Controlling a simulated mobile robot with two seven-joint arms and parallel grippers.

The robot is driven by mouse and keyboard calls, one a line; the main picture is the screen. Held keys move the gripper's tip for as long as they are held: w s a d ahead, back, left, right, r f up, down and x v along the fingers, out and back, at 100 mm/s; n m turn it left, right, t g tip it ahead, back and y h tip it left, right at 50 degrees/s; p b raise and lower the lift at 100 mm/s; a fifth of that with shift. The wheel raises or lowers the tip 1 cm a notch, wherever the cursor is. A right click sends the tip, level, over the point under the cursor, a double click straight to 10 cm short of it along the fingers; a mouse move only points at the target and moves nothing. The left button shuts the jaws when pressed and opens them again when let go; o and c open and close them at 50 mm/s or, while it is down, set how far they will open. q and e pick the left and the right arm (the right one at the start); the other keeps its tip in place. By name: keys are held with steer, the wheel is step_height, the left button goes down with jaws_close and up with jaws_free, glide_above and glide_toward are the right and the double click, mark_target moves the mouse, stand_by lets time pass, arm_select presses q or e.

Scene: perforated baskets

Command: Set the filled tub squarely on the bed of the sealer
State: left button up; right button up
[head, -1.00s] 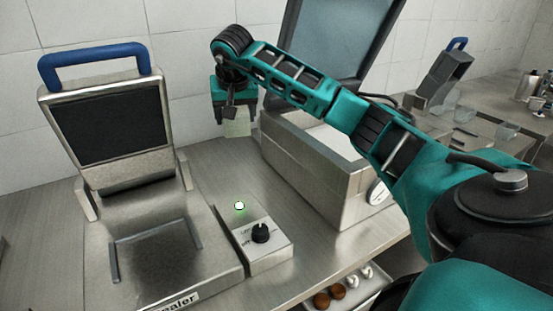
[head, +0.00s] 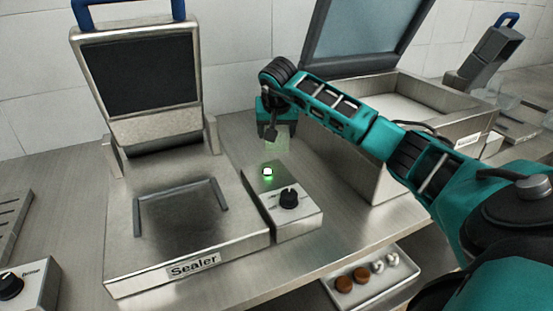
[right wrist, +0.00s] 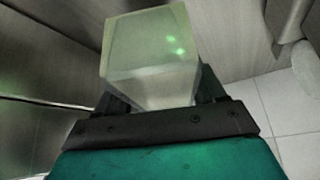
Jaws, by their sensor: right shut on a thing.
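The sealer (head: 120,262) stands at the left with its lid raised by a blue handle (head: 130,8). My right gripper (head: 272,134) is above the counter, behind the sealer's control box and right of the bed. It is shut on a pale translucent tub (head: 278,140). In the right wrist view the tub (right wrist: 150,50) is between the fingers and looks closed-sided; its contents are unclear. My left gripper is out of view.
The control box (head: 290,215) with a black knob and a lit green lamp (head: 267,171) adjoins the sealer. A larger open-lidded metal machine (head: 365,165) stands behind my right arm. Another knobbed device (head: 30,285) is at lower left.

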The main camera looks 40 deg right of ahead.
steer(key=shift+f, duration=0.45)
steer(key=shift+f+b, duration=0.2)
steer(key=shift+b, duration=0.15)
step_height(320, 180, down, 3)
steer(key=b, duration=0.3)
steer(key=shift+f, duration=0.1)
steer(key=shift+f+b, duration=0.35)
steer(key=shift+r, duration=0.1)
steer(key=o, duration=1.3)
steer(key=shift+f, duration=0.2)
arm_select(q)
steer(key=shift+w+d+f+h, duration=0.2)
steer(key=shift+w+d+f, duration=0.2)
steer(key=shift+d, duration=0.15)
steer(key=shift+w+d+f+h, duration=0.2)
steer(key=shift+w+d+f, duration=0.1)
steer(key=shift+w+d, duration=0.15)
